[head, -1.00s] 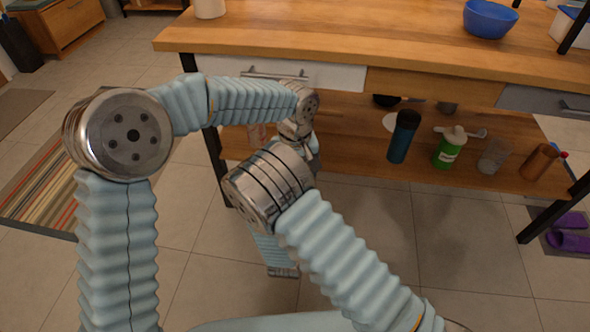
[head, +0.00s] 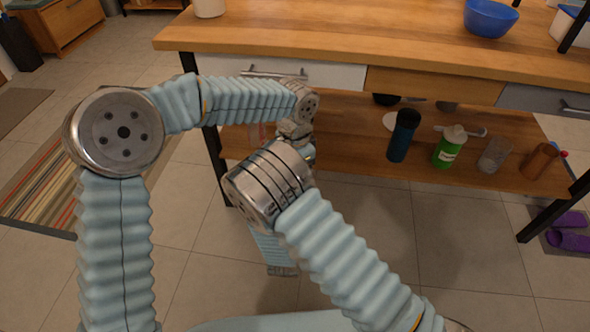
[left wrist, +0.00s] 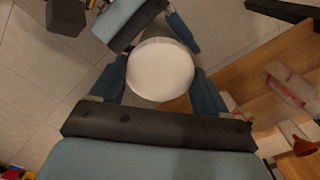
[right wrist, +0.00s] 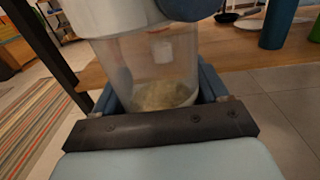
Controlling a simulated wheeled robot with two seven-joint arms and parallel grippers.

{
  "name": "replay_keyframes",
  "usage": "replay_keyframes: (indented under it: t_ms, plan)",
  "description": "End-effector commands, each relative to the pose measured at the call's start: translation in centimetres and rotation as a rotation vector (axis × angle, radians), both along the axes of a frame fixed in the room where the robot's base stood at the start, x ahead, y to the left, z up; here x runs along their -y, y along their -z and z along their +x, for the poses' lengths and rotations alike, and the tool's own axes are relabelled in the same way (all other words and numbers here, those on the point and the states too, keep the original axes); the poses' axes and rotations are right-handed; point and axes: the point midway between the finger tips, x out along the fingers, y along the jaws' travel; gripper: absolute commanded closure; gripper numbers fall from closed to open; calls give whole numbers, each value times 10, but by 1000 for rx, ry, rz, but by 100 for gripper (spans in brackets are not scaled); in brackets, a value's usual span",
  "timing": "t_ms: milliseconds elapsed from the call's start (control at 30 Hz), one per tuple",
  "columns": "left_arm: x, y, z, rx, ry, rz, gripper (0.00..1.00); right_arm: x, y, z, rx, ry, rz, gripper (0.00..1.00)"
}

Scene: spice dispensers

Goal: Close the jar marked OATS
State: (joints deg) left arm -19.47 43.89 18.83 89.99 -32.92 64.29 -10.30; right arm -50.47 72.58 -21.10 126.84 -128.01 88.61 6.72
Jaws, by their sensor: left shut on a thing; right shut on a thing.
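A clear jar (right wrist: 150,62) with pale, grainy contents at its bottom stands between the fingers of my right gripper (right wrist: 160,95), which is shut on it. A white round lid (left wrist: 160,70) is between the blue fingers of my left gripper (left wrist: 158,88), which is shut on it. In the right wrist view the white lid (right wrist: 112,15) is at the jar's top; I cannot tell whether it is fully seated. One blue left finger shows beside it. No OATS marking is visible.
A wooden table (head: 350,45) with drawers stands ahead. Its lower shelf (head: 350,155) holds a dark blue bottle (head: 403,135), a green bottle (head: 449,147), a clear glass (head: 494,154) and a brown bottle (head: 538,160). A blue bowl (head: 489,18) is on top.

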Motion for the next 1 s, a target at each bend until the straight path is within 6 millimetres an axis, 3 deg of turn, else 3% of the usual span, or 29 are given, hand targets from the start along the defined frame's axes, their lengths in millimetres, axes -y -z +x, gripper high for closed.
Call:
replay_keyframes:
  t_ms: [33, 67, 200, 467, 800, 1000]
  plan:
    - [0, 0, 0, 1, -1, 0, 61, 0, 0, 0, 1, 1, 0, 100]
    - [0, 0, 0, 1, -2, 0, 23, 0, 0, 0, 1, 1, 0, 100]
    - [0, 0, 0, 1, -3, 0, 2, 0, 0, 0, 1, 1, 0, 100]
    - [0, -2, 0, 1, -4, 0, 0, 0, 0, 0, 1, 1, 0, 100]
    - [0, -41, 1, 2, -5, 0, 0, 0, 0, 0, 1, 1, 0, 100]
    - [0, -46, 0, 1, -4, 0, 0, 0, 0, 0, 1, 1, 0, 100]
